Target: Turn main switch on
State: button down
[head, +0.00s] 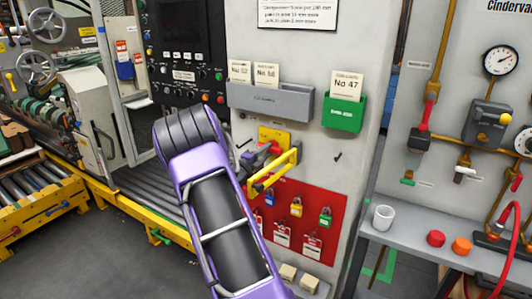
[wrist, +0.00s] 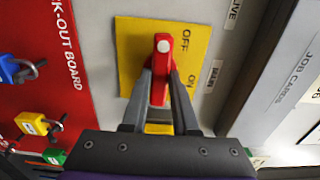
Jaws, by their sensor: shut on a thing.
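The main switch has a yellow plate (wrist: 135,45) marked OFF and ON and a red handle (wrist: 162,62). In the wrist view my gripper (wrist: 161,82) has its two dark fingers closed on either side of the red handle. The handle's pale round end lies beside the OFF label, with ON lower on the plate. In the head view the yellow plate (head: 272,135) is on the grey cabinet front, and my gripper (head: 270,150) reaches it from the left. My arm and a yellow bar (head: 276,170) hide part of the switch there.
A red lock-out board (head: 335,207) with several coloured padlocks hangs just below the switch. A grey card holder (head: 270,101) and a green one (head: 343,112) are above it. A shelf (head: 440,235) with a white cup (head: 383,217) stands at the right.

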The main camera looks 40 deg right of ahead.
jog(key=shift+m, duration=0.3)
jog(key=m+b, duration=0.2)
jog(key=m, duration=0.1)
jog(key=shift+f+m, duration=0.15)
jog(key=shift+m, duration=0.15)
jog(key=m+b, duration=0.3)
jog(key=m, duration=0.1)
jog(key=shift+m, duration=0.4)
jog(key=m+b, duration=0.3)
jog(key=m, duration=0.1)
jog(key=shift+b, duration=0.4)
jog(key=shift+m+b, duration=0.7)
jog(key=shift+m, duration=1.7)
jog(key=c, duration=0.7)
grip_release()
